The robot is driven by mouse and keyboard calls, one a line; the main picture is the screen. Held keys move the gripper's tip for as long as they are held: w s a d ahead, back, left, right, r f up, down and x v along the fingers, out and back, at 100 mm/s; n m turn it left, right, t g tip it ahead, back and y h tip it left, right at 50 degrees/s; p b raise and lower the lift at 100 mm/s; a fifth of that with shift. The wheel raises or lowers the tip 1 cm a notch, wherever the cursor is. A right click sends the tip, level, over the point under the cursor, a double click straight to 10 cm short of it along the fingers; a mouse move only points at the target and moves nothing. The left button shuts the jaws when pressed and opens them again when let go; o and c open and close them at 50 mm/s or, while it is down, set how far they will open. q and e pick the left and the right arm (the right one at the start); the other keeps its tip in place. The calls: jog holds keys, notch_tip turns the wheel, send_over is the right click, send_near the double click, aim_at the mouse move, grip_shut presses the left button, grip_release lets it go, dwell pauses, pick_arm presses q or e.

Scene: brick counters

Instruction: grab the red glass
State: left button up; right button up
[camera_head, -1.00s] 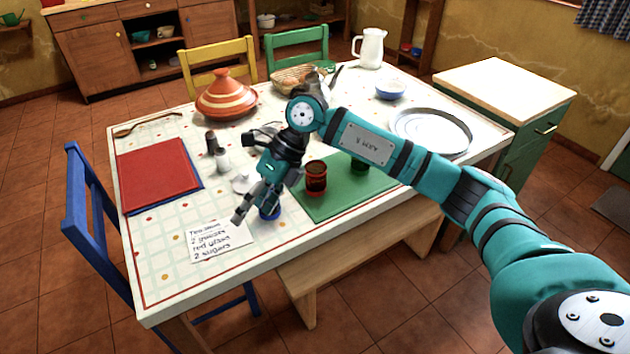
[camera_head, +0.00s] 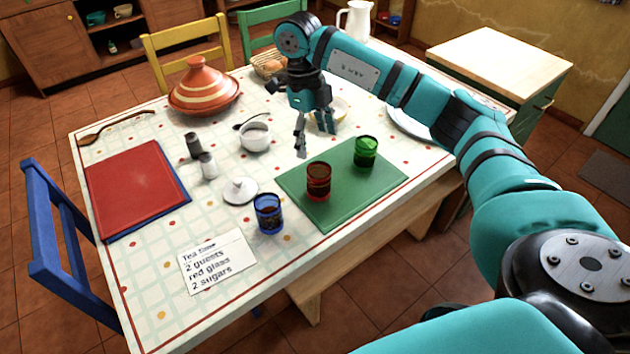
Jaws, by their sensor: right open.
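The red glass (camera_head: 319,181) stands upright on a green board (camera_head: 337,209), with dark contents. A green glass (camera_head: 365,151) stands on the same board, behind and to the right. A blue glass (camera_head: 268,213) stands on the tablecloth, left of the board. My right gripper (camera_head: 316,141) points down with its fingers apart and empty, above the table at the board's far edge, behind the red glass and not touching it. My left gripper is not in view.
A white bowl (camera_head: 255,137) with a lid (camera_head: 240,190) in front of it, two shakers (camera_head: 207,166) and a note (camera_head: 217,261) are on the table. A red board (camera_head: 137,188) lies left. A tagine (camera_head: 204,88) stands behind.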

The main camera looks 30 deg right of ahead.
send_over(321, 184)
jog(key=w+d, duration=0.1)
jog(key=w, duration=0.2)
notch_tip(321, 184, down, 6)
jog(key=f, duration=0.1)
jog(key=f+p, duration=0.1)
jog(key=f, duration=0.2)
jog(key=shift+s, duration=0.35)
notch_tip(321, 184, down, 4)
jog(key=shift+s+d+r+p, duration=0.15)
jog(key=shift+r+p, duration=0.1)
jog(key=shift+p, duration=0.2)
jog(key=shift+f, duration=0.3)
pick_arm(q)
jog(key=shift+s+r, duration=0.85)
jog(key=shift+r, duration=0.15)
pick_arm(e)
jog(key=c, duration=1.3)
